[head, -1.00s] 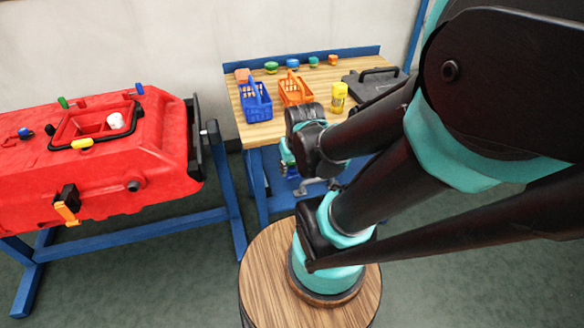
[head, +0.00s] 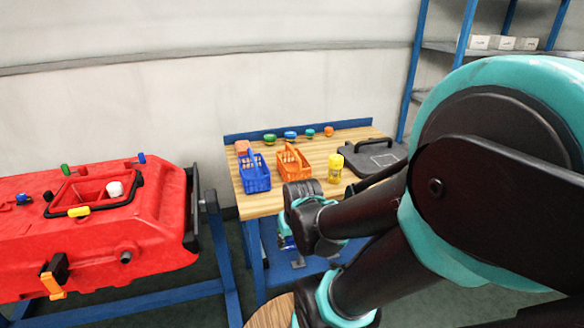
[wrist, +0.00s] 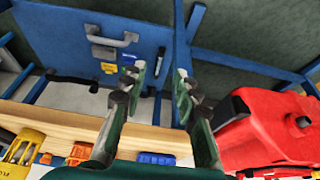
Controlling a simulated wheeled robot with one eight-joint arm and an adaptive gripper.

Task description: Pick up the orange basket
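The orange basket (head: 293,165) stands upright on the wooden worktable, handle up, between the blue basket (head: 256,175) and a yellow can (head: 335,167). In the wrist view only a sliver of orange, likely the orange basket (wrist: 86,164), shows at the bottom, with a blue piece, likely the blue basket (wrist: 157,158), beside it. My gripper (wrist: 160,82) is open and empty in the wrist view, its two fingers apart in front of the table's edge and the blue panel. In the head view my arm hides most of the gripper.
The wooden table (head: 262,205) has several coloured knobs along its back and a dark case (head: 375,158) at right. A red tank (head: 150,235) on a blue stand is at left. A shelf (head: 450,48) stands at back right.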

